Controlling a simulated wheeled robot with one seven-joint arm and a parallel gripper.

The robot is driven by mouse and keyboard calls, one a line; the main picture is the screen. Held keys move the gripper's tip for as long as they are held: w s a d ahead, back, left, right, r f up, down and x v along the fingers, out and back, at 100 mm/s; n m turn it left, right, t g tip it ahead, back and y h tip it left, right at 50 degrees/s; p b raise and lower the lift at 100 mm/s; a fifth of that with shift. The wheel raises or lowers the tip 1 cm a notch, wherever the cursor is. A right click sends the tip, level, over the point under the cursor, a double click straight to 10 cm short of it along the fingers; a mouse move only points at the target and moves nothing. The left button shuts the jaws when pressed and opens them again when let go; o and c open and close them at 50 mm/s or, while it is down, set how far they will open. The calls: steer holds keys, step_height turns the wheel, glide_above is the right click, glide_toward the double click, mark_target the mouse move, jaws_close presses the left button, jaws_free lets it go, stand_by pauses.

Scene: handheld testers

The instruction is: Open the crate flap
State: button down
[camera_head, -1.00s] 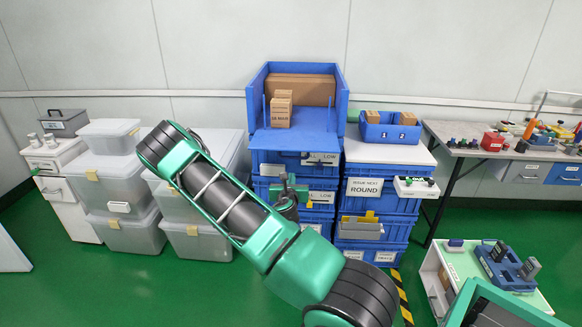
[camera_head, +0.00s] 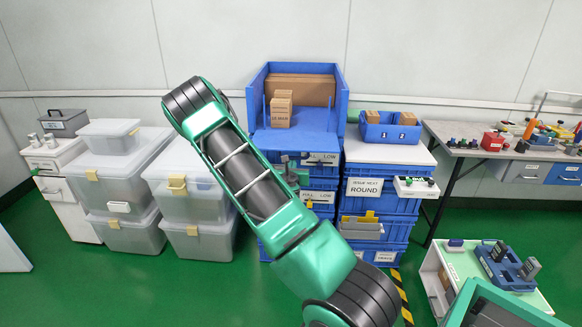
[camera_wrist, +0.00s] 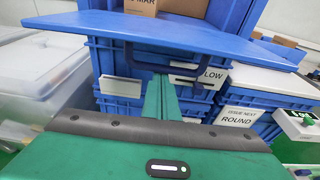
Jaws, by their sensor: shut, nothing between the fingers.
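The blue crate (camera_head: 343,100) is on top of the middle stack, with cardboard boxes inside. Its front flap (camera_head: 300,141) is folded down and juts forward, roughly level. In the wrist view the flap (camera_wrist: 200,35) spans the top of the picture, with a dark handle loop (camera_wrist: 228,76) below its edge. My gripper (camera_head: 291,174) is in front of the stack, lower than the flap. In the wrist view my gripper (camera_wrist: 161,80) is shut and empty, its tip close to the handle loop; contact cannot be told. My arm partly hides the lower crates.
A blue bin (camera_head: 388,128) of small boxes sits on the white-topped stack (camera_head: 385,152) to the right. Clear plastic tubs (camera_head: 118,185) stand to the left. A bench (camera_head: 470,145) with testers is farther right. Green floor (camera_head: 200,290) is open in front.

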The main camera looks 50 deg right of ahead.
steer(key=shift+s+a+r, duration=0.1)
steer(key=shift+s+r, duration=0.05)
steer(key=shift+r, duration=0.65)
steer(key=shift+s+a+r, duration=0.1)
steer(key=shift+r, duration=0.7)
steer(key=shift+f, duration=0.1)
steer(key=f+v, duration=0.1)
steer(key=v, duration=0.8)
steer(key=shift+a+f, duration=0.25)
steer(key=shift+f, duration=0.2)
steer(key=shift+s, duration=0.1)
